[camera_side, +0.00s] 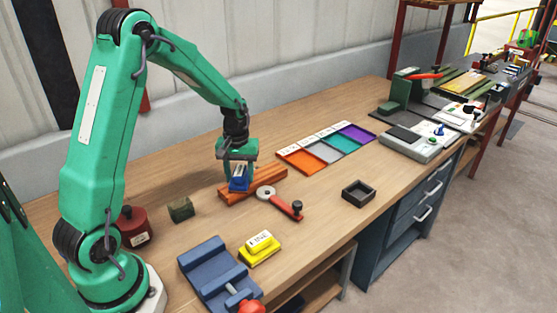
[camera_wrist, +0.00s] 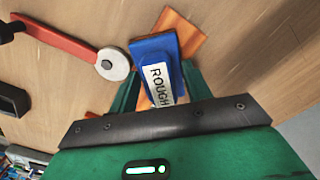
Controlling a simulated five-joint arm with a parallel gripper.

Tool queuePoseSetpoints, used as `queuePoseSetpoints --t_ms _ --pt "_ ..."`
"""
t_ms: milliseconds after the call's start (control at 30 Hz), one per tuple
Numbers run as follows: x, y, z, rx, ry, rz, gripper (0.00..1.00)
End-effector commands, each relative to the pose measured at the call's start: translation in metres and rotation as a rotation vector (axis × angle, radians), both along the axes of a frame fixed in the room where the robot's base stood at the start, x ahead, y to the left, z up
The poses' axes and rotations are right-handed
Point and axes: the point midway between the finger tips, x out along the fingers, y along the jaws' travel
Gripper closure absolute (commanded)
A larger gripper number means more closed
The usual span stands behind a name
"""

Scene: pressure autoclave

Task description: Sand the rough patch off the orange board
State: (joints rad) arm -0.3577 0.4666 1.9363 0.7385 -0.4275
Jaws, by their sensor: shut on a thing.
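The orange board (camera_side: 265,184) lies on the wooden bench below my gripper, and one end of it shows in the wrist view (camera_wrist: 183,32). My gripper (camera_side: 238,178) is shut on a blue sanding block (camera_side: 239,184) with a white label reading "ROUGH" in the wrist view (camera_wrist: 157,62). The blue block is over the board, covering its middle. I cannot tell whether it touches the board. The rough patch is not visible. A yellow block (camera_side: 260,245) with a white label sits apart, nearer the front edge.
A red-handled tool with a pale disc (camera_side: 266,193) lies close to the board. A blue vise (camera_side: 215,272), green block (camera_side: 180,209), red container (camera_side: 133,227) and dark square tray (camera_side: 358,193) stand around. Coloured trays (camera_side: 301,160) lie behind.

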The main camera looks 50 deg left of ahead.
Motion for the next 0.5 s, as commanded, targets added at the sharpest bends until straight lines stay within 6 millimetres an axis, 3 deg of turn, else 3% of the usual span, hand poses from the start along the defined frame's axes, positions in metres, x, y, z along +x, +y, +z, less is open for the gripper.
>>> queuePoseSetpoints --t_ms 167,267,500 --pt "-0.012 0.000 0.003 0.000 0.000 0.000 0.73" --pt "-0.011 0.000 0.024 0.002 -0.005 0.000 0.73" --pt "-0.011 0.000 0.044 0.001 -0.002 0.000 0.73"
